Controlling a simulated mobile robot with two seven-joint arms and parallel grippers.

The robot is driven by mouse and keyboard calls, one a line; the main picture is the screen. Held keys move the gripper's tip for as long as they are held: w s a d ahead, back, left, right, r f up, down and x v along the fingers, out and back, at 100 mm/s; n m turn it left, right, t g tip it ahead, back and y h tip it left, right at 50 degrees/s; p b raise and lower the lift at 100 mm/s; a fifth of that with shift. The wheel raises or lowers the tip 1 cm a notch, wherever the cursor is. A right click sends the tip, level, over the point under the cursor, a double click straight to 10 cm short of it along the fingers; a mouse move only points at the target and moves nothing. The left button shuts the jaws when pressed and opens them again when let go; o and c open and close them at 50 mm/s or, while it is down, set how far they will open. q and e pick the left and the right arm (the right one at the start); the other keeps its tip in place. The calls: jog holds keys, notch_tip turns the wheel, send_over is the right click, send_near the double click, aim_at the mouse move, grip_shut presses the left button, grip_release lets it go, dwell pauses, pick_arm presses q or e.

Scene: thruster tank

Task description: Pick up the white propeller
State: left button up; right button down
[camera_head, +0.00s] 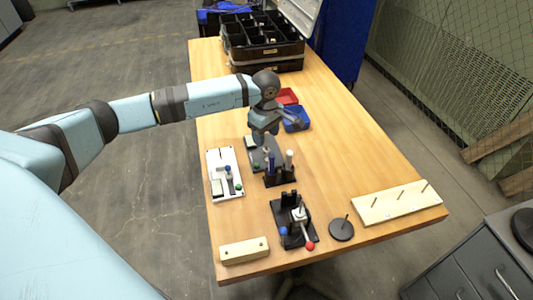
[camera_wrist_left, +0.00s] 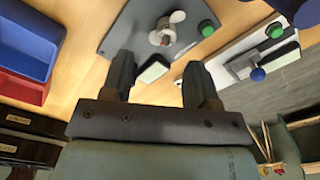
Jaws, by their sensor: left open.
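The white propeller (camera_wrist_left: 168,27) sits on a small hub on a dark grey plate (camera_wrist_left: 128,28), at the top middle of the left wrist view. In the head view my left gripper (camera_head: 262,143) is above this plate and largely hides the propeller. In the left wrist view my left gripper (camera_wrist_left: 160,70) is open, its two fingers apart and empty. The propeller lies beyond the fingertips, a little right of the middle between them. My right gripper is in neither view.
A green knob (camera_wrist_left: 208,28) and a white block are close to the propeller. A white board (camera_head: 212,190) with knobs stands left, a black holder (camera_head: 280,178) with upright pieces right. Blue (camera_head: 297,124) and red (camera_head: 288,96) bins lie behind. The table's right middle is clear.

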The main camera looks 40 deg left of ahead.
aim_at(266, 148)
pick_arm(q)
jog(key=shift+s+d+f, duration=0.1)
jog(key=shift+s+f, duration=0.05)
jog(key=shift+f, duration=1.2)
jog(key=shift+s+d+f, duration=0.1)
jog(key=shift+f, duration=1.25)
grip_shut()
